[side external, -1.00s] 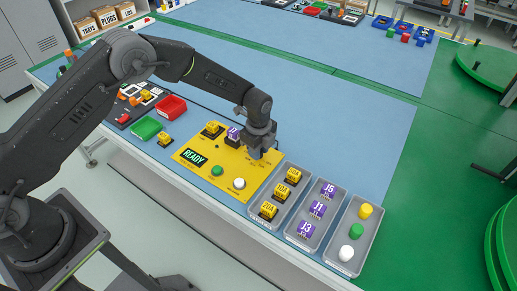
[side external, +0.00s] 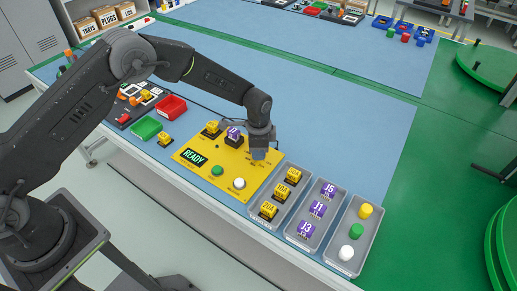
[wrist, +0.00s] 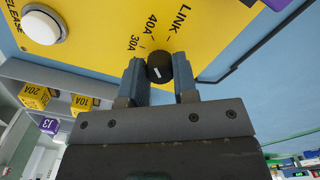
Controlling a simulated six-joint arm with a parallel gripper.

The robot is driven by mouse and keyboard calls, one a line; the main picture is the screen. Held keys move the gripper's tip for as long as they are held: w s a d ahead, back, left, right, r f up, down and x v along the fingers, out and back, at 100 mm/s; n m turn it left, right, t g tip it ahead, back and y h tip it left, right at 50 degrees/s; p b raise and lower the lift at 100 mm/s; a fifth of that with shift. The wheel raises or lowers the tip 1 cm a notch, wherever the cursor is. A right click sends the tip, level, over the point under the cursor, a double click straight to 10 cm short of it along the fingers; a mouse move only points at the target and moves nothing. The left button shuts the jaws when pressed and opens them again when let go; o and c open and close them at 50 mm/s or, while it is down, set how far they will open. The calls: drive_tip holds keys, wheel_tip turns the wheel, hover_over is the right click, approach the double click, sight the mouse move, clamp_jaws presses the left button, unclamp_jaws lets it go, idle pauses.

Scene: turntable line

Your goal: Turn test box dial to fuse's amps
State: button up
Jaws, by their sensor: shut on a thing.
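The yellow test box (side external: 200,177) lies on the blue table with a lit READY display. Its black dial (wrist: 159,68) has a white pointer mark, slanted in the wrist view; I cannot tell which label it points at. The labels 30A, 40A and LINK are readable around the dial. My gripper (wrist: 160,75) is shut on the dial, one finger on each side; in the side view it hides the dial. A yellow fuse (side external: 212,128) sits at the back of the box, its rating too small to read. A purple J-marked block (side external: 234,133) sits beside it.
A grey tray of yellow fuses (side external: 269,210) stands right of the box, then a tray of purple blocks (side external: 306,229) and one of coloured caps (side external: 351,254). The box has a green button (side external: 217,171) and a white button (side external: 239,183).

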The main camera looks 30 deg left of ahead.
drive_tip(key=n, duration=0.4)
drive_tip(key=shift+n, duration=0.3)
drive_tip(key=n, duration=0.4)
drive_tip(key=shift+n, duration=0.3)
drive_tip(key=o, duration=0.9)
drive_tip(key=shift+o, duration=0.2)
drive_tip(key=shift+r, duration=0.1)
wheel_tip(320, 180, up, 14)
